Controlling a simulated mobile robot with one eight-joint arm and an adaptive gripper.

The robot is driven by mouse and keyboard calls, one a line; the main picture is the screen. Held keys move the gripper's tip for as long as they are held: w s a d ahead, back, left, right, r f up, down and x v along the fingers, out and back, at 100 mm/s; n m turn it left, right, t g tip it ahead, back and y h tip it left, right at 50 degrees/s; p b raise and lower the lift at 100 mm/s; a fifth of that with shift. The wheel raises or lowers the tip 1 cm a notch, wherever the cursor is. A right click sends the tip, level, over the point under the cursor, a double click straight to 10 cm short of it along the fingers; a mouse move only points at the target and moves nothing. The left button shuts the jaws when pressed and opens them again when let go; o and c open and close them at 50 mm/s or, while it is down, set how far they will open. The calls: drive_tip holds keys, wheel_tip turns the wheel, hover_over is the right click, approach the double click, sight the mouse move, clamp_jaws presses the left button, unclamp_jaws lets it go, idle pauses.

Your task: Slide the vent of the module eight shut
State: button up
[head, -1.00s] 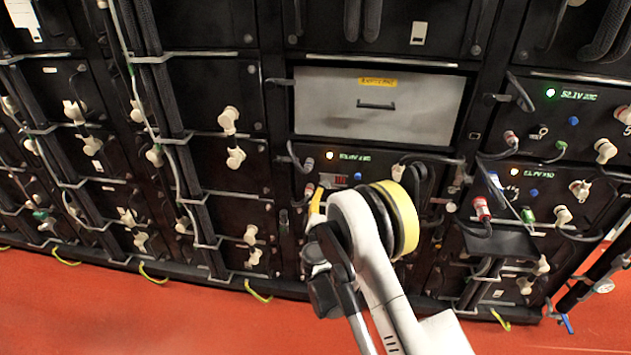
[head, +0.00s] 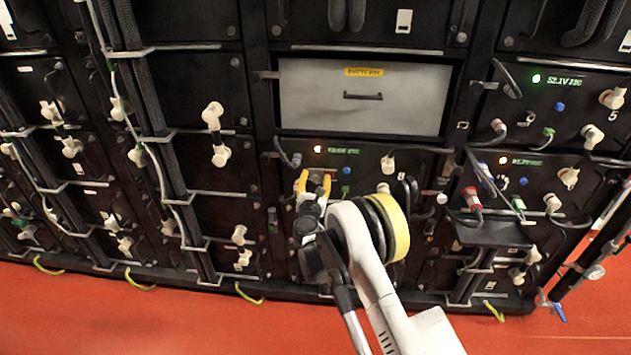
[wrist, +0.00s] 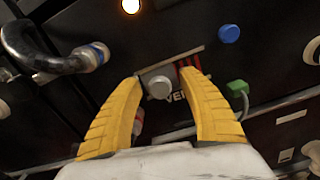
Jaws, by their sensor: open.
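Module eight (head: 352,165) is the black front with an amber light, below the grey drawer. In the wrist view its vent shows as a grey knob (wrist: 158,83) on a slot, with red openings (wrist: 188,64) uncovered to the right of the knob. A partly hidden "VENT" label sits below. My gripper (head: 314,180) is at this front with its yellow fingers apart. In the wrist view the open fingers (wrist: 160,86) stand on either side of the knob. I cannot tell whether either finger touches it. In the head view my gripper hides most of the vent.
A blue button (wrist: 229,33) and a green connector (wrist: 237,87) are right of the vent. A black cable with a plug (wrist: 92,56) is at upper left. The grey drawer (head: 310,95) is above. A dark shelf (head: 492,234) juts out at right.

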sight(329, 174)
clamp_jaws()
drive_tip(key=shift+s+d, duration=0.1)
drive_tip(key=shift+d, duration=2.05)
unclamp_jaws()
drive_tip(key=shift+d, duration=0.2)
drive_tip(key=shift+a, duration=0.1)
